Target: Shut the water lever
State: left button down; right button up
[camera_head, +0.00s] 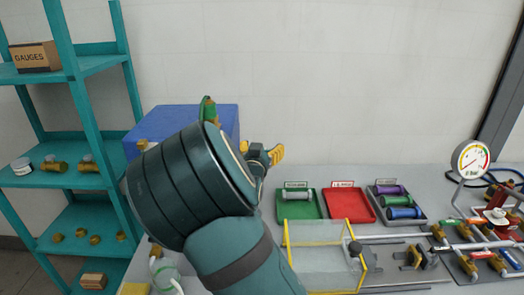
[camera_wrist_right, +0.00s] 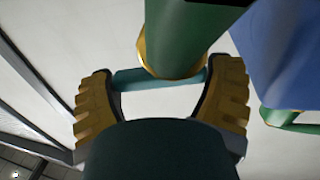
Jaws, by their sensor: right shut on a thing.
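In the head view my right arm rises in front of the blue box (camera_head: 185,120). It hides most of the box's front. The yellow-padded fingers of my right gripper (camera_head: 264,154) show only partly beyond the wrist. A green lever-like part (camera_head: 208,110) with a brass tip stands up behind the wrist. In the right wrist view the right gripper (camera_wrist_right: 160,86) has its ridged fingers on either side of a teal-green bar (camera_wrist_right: 160,79). A green cylinder with a brass collar (camera_wrist_right: 172,45) stands against this bar. No water label is readable. My left gripper is out of view.
A teal shelf (camera_head: 95,120) with brass fittings stands at the left. On the bench are a green tray (camera_head: 312,212), a red tray (camera_head: 350,210), a clear yellow-edged guard (camera_head: 320,265), and a gauge (camera_head: 470,160) beside valves. In the wrist view another green part (camera_wrist_right: 290,118) is at the right.

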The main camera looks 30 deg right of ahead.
jog(key=shift+d+f+n+t+y+b, duration=0.15)
jog(key=shift+d+n+t+y+b, duration=0.05)
jog(key=shift+n+t+y+b, duration=0.35)
jog(key=shift+w+n+t+y+b, duration=0.15)
jog(key=shift+n+t+y+b, duration=0.45)
jog(key=shift+y, duration=0.35)
jog(key=o, duration=0.9)
jog(key=shift+o, duration=0.2)
jog(key=shift+a, duration=0.1)
jog(key=v, duration=1.2)
